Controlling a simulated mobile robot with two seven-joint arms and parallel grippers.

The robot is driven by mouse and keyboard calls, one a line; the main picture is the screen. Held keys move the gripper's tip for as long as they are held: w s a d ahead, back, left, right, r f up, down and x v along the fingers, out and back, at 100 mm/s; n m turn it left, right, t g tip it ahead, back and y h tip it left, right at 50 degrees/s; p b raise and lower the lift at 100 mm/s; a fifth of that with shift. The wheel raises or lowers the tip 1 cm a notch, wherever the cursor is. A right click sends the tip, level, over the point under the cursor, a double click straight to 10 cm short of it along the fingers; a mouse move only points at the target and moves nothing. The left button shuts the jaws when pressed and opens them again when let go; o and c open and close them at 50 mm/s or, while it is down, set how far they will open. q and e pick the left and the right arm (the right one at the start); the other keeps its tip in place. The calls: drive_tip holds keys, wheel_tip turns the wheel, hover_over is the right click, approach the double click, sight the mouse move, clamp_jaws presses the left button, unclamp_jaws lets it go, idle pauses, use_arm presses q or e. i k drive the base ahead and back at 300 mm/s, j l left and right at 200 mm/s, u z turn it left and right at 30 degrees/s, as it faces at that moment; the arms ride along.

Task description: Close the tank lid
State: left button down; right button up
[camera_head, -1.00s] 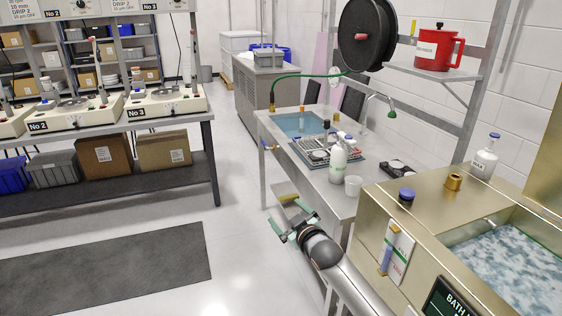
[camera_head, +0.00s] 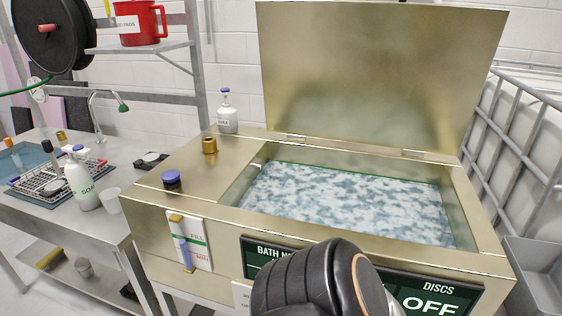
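The tank (camera_head: 180,205) is a brass-coloured box with a basin of cloudy blue-white liquid (camera_head: 340,205). Its lid (camera_head: 380,75) is a flat brass panel, standing open and roughly upright on hinges along the back edge. A dark arm link of mine covers part of the tank's front panel at the bottom centre. Neither gripper can be seen in the head view now.
A brass fitting (camera_head: 209,145), a dark knob with a blue top (camera_head: 171,180) and a white bottle (camera_head: 227,112) stand on the tank's left deck. A sink bench (camera_head: 60,215) is at left, a metal cage (camera_head: 520,140) at right. A red jug (camera_head: 138,22) sits on a shelf.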

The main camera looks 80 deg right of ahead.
sight(402, 75)
drive_tip(key=i+z, duration=0.2)
drive_tip(key=z, duration=0.2)
drive_tip(key=i+l+z, duration=0.1)
drive_tip(key=z, duration=0.3)
drive_tip(key=i+z, duration=0.1)
drive_tip(key=z, duration=2.3)
drive_tip(key=k+l+u, duration=0.15)
drive_tip(key=k+u, duration=0.25)
